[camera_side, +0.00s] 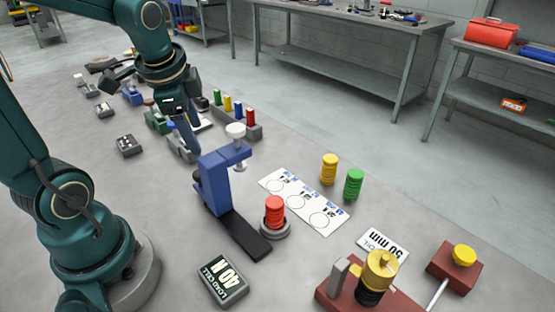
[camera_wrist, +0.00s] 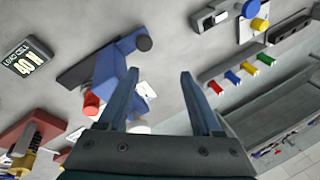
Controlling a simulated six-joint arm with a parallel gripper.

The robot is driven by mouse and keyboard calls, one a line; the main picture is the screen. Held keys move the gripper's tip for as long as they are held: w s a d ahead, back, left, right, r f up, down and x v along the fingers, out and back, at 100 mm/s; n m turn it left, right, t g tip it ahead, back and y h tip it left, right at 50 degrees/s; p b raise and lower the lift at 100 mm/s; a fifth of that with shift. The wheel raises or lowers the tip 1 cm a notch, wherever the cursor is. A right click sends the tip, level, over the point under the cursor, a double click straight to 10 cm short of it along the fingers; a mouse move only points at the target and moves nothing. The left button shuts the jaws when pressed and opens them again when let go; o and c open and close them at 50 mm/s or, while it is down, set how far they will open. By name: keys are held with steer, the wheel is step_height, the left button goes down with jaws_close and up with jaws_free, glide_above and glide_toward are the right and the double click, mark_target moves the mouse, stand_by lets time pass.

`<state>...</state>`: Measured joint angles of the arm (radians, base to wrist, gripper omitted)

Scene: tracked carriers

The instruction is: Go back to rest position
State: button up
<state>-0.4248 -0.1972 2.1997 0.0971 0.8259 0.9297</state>
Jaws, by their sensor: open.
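My gripper (camera_side: 190,140) hangs from the dark green arm at the upper left of the side view, above the bench behind the blue clamp-like stand (camera_side: 222,185). In the wrist view, my gripper (camera_wrist: 159,75) shows two fingers spread apart with nothing between them. The blue stand (camera_wrist: 110,68) lies beyond the left finger there. A red coil (camera_side: 274,210) stands upright on a round grey base in front of the stand. It also shows partly in the wrist view (camera_wrist: 91,103), beside the left finger.
A yellow coil (camera_side: 329,169) and a green coil (camera_side: 353,184) stand beside a white card with circles (camera_side: 305,201). A load cell display (camera_side: 222,280) reads 40 N. A red-based fixture (camera_side: 345,292) stands front right. Several small coloured cylinders stand in a grey rack (camera_side: 254,131).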

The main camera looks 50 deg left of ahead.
steer(key=s+d+r+n+t+h, duration=0.2)
steer(key=s+d+n, duration=0.4)
steer(key=d, duration=0.5)
steer(key=shift+t, duration=0.3)
